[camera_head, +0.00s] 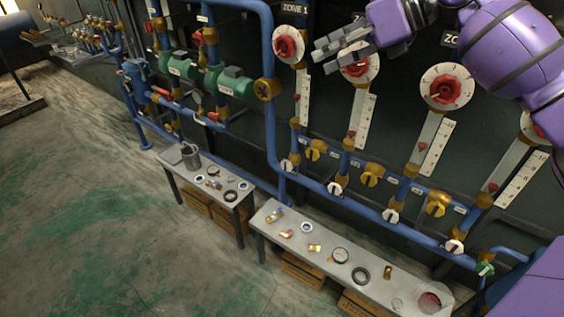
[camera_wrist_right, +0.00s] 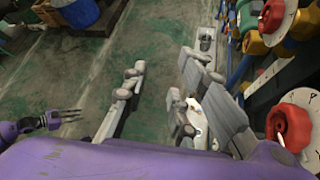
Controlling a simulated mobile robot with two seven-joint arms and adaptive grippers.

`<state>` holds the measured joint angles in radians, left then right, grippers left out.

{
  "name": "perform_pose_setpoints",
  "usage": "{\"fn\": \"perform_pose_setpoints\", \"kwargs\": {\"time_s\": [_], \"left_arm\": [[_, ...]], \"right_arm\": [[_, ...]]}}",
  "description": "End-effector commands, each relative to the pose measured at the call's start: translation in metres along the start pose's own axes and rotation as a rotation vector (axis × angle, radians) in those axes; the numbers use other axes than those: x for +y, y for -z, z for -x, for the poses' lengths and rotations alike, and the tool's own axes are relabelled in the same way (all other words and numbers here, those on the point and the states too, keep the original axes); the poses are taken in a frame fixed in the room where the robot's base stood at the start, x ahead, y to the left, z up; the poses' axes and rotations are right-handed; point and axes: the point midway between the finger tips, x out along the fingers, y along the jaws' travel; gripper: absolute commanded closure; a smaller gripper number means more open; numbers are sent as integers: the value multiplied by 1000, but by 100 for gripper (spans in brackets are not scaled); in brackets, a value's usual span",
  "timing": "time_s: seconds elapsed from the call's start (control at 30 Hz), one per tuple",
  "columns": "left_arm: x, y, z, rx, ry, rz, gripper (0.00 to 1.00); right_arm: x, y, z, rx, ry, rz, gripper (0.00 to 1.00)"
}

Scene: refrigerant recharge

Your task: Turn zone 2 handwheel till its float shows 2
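The zone 2 handwheel, a red wheel on a round white dial (camera_head: 368,72), is the second from the left in the head view. My right gripper (camera_head: 320,48) covers its upper left part. Its white scale (camera_head: 364,118) hangs below, with a small red float (camera_head: 351,134) low on it; the number there is too small to read. In the right wrist view the right gripper (camera_wrist_right: 162,75) has its fingers apart with nothing between them. A red handwheel (camera_wrist_right: 290,125) is right of the fingers, apart from them. My left gripper (camera_wrist_right: 66,116) shows small at the lower left; its opening is unclear.
Other dials stand beside it: zone 1 (camera_head: 289,46) left, another (camera_head: 446,88) right. Blue pipes (camera_head: 320,186) with yellow valves run below. A grey bench (camera_head: 325,262) with small parts stands in front. The floor (camera_head: 100,210) at left is clear.

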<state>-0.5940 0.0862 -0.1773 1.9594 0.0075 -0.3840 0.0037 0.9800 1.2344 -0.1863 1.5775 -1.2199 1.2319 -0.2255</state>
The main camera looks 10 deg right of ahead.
Motion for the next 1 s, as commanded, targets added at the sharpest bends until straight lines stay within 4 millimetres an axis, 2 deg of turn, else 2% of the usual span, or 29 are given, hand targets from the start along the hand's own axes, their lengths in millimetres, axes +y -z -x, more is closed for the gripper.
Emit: {"fn": "perform_pose_setpoints", "kwargs": {"time_s": [0.1, 0.3, 0.47, 0.67, 0.77, 1.0], "left_arm": [[0, 1, 0, 2, 0, 0, 74], [0, 4, 0, 6, 0, 0, 74], [0, 6, 1, 9, 0, 0, 74], [0, 9, 1, 14, 0, 0, 74], [0, 10, 2, 15, 0, 0, 74], [0, 12, 2, 19, 0, 0, 74]], "right_arm": [[13, -1, -24, -94, -88, -81, 74], [31, -4, -57, -278, -240, -276, 74], [34, 2, -78, -437, -357, -508, 74], [20, 33, -100, -618, -461, -861, 74], [12, 46, -105, -661, -477, -963, 74], [-8, 90, -120, -769, -499, -1240, 74]]}}
